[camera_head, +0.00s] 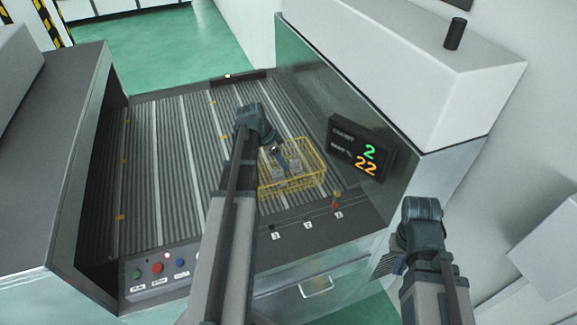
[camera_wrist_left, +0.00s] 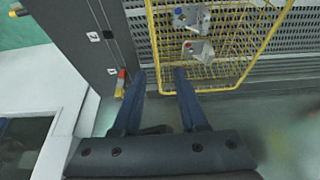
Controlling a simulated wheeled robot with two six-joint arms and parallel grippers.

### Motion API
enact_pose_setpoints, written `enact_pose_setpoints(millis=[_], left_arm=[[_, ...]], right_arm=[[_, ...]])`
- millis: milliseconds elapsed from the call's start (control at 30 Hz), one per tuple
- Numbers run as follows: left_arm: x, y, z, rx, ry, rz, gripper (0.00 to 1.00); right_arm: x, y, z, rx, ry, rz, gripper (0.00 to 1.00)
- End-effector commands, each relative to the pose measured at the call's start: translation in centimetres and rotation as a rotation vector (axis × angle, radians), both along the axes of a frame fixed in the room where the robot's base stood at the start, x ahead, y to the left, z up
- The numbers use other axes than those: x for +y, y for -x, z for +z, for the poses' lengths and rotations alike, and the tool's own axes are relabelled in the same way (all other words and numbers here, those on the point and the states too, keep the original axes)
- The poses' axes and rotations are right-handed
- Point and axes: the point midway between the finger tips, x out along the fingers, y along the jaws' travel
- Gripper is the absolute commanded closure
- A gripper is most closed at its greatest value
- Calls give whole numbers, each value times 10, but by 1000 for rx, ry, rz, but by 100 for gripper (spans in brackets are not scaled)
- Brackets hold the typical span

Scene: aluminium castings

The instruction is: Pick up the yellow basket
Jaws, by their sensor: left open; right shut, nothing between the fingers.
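The yellow wire basket (camera_head: 305,183) stands on the ribbed roller bed near its front right, with metal castings (camera_head: 290,171) inside. It also fills the top of the left wrist view (camera_wrist_left: 215,91), with two castings (camera_wrist_left: 199,50) visible there. My left gripper (camera_head: 281,160) is over the basket's left part in the head view. In the left wrist view its fingers (camera_wrist_left: 160,78) are open, one each side of the basket's left wire wall in the picture. Whether they touch the wire I cannot tell.
A metal side wall with a black display (camera_head: 358,150) reading 2 and 22 stands right of the basket. A front panel with buttons (camera_head: 157,268) runs along the near edge. The roller bed (camera_head: 175,170) is clear left of my arm.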

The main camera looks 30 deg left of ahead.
Motion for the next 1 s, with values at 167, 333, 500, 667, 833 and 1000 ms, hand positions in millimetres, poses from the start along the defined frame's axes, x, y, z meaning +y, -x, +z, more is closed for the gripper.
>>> enact_pose_setpoints(millis=[167,333,500,667,833,1000], left_arm=[[-1,-1,-5,0,0,0,57],[-5,-6,-23,1,0,0,57],[-11,-13,-48,1,0,0,57],[-18,-20,-70,1,0,0,57],[-22,-25,-81,2,0,1,57],[-23,-25,-80,1,0,2,57]], right_arm=[[0,0,-5,0,0,2,100],[0,0,-23,0,0,11,100],[0,-1,-48,1,1,21,100],[0,-1,-70,0,2,25,100],[0,-1,-81,-1,1,24,100],[0,-1,-80,-1,1,23,100]])
